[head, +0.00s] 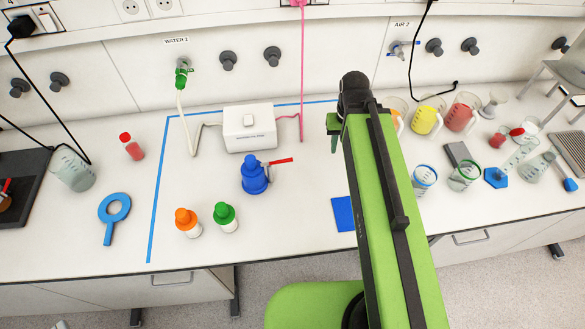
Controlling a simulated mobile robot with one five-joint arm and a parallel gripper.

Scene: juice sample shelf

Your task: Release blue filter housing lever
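The blue filter housing (254,178) stands upright on the white bench, inside a blue-taped area. Its red lever (280,160) sticks out to the right, roughly level. My arm reaches forward to the right of the housing. A small green part at its far end, which appears to be my gripper (333,132), hangs to the right of the lever and apart from it. The arm hides most of the gripper, so its fingers and anything between them cannot be made out.
A white pump-like box (249,135) with hoses stands behind the housing. Beakers and coloured jugs (428,118) crowd the right side. The bench left of the housing is clear.

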